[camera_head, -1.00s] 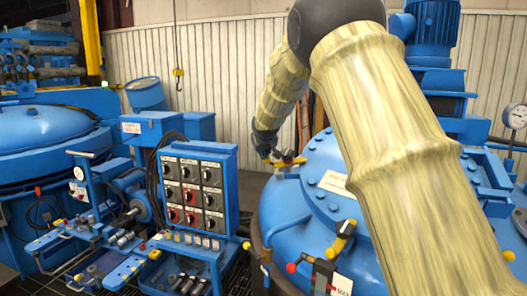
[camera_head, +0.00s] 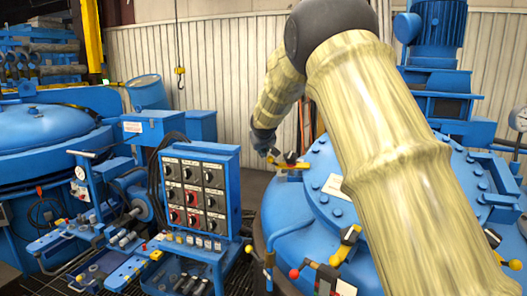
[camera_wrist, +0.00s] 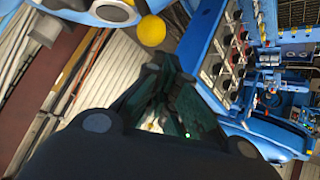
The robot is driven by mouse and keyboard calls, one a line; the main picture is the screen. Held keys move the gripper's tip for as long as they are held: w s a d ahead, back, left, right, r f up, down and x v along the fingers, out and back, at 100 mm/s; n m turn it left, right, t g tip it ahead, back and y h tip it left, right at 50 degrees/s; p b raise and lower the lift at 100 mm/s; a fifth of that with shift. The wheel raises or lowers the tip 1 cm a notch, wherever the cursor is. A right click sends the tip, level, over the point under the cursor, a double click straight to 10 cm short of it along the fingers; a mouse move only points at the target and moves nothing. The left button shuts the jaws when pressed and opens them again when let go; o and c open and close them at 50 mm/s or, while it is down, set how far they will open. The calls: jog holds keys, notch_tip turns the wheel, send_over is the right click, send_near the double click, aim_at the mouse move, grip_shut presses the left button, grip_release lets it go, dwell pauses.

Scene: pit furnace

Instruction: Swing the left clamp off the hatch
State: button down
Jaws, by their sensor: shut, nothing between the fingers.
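The hatch is the blue domed lid with bolts (camera_head: 290,205) at the right in the head view, partly hidden by my arm. The left clamp (camera_head: 293,164), yellow and black, sits at the lid's far left edge. My gripper (camera_head: 272,155) is at its left end, seen small; I cannot tell whether they touch. In the wrist view my gripper (camera_wrist: 165,118) has its dark fingers together with nothing between them. A yellow ball knob (camera_wrist: 152,31) shows beyond the fingers, apart from them in the picture. A second yellow and black clamp (camera_head: 345,244) is at the near edge.
A blue control panel (camera_head: 198,190) with several knobs stands left of the lid. It also shows in the wrist view (camera_wrist: 225,55). Another blue vessel (camera_head: 45,140) is at the far left. A red-knobbed lever (camera_head: 295,273) stands at the front of the lid.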

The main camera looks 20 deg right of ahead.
jog(key=b+v, duration=0.5)
jog(key=v, duration=0.5)
jog(key=shift+r, duration=0.45)
jog(key=shift+s+d+r, duration=0.1)
jog(key=shift+d+r, duration=0.05)
jog(key=shift+r, duration=0.1)
